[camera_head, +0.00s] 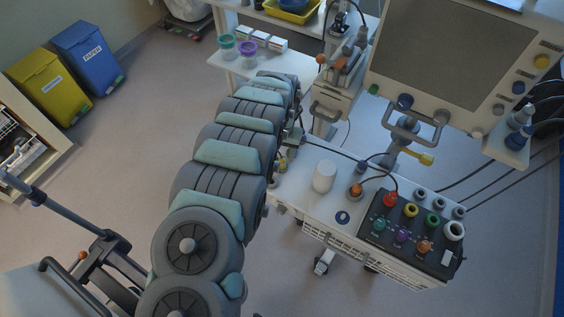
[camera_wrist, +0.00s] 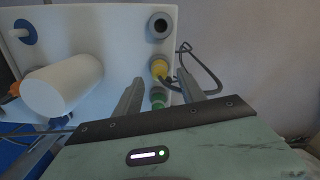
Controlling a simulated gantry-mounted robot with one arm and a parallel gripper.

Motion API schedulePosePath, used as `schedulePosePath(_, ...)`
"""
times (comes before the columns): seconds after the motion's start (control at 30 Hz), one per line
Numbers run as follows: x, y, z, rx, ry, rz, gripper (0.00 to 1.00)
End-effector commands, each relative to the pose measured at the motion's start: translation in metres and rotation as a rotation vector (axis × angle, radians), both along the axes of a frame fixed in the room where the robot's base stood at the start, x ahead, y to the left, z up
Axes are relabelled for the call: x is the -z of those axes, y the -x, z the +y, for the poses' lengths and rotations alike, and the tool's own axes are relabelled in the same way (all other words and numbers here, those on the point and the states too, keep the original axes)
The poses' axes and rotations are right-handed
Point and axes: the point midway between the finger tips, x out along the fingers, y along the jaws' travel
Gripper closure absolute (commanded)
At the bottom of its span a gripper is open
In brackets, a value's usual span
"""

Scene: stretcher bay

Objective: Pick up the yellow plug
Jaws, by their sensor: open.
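The yellow plug (camera_wrist: 160,68) shows in the wrist view at the edge of a white top, between a grey ring-shaped fitting (camera_wrist: 158,27) and a green fitting (camera_wrist: 157,97). A dark cable loops on its right. My gripper (camera_wrist: 161,79) is open, with one finger on each side of the plug's line in the picture. Nothing is held. I cannot tell how far the fingertips are from the plug. In the head view a small yellow spot (camera_head: 282,163) at the cart's left end, beside my arm, appears to be the plug. My fingers are hidden there.
A white cylinder (camera_wrist: 62,86) and a blue disc (camera_wrist: 22,31) are left of the plug in the wrist view. The white cart (camera_head: 300,190) carries a black panel (camera_head: 440,262) with several coloured connectors. A monitor (camera_head: 440,50) stands behind. Open floor lies left of my arm.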

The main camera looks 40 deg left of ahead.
Motion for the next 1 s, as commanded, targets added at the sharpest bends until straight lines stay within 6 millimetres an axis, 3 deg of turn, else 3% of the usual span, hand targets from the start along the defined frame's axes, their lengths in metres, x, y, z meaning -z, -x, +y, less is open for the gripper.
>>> schedulePosePath(0.27, 0.032, 0.001, -0.002, -0.001, 0.003, -0.001, 0.53)
schedulePosePath(0.57, 0.035, 0.001, 0.000, -0.001, 0.000, -0.001, 0.53)
schedulePosePath(1.0, 0.035, 0.001, -0.001, -0.001, 0.001, 0.000, 0.88)
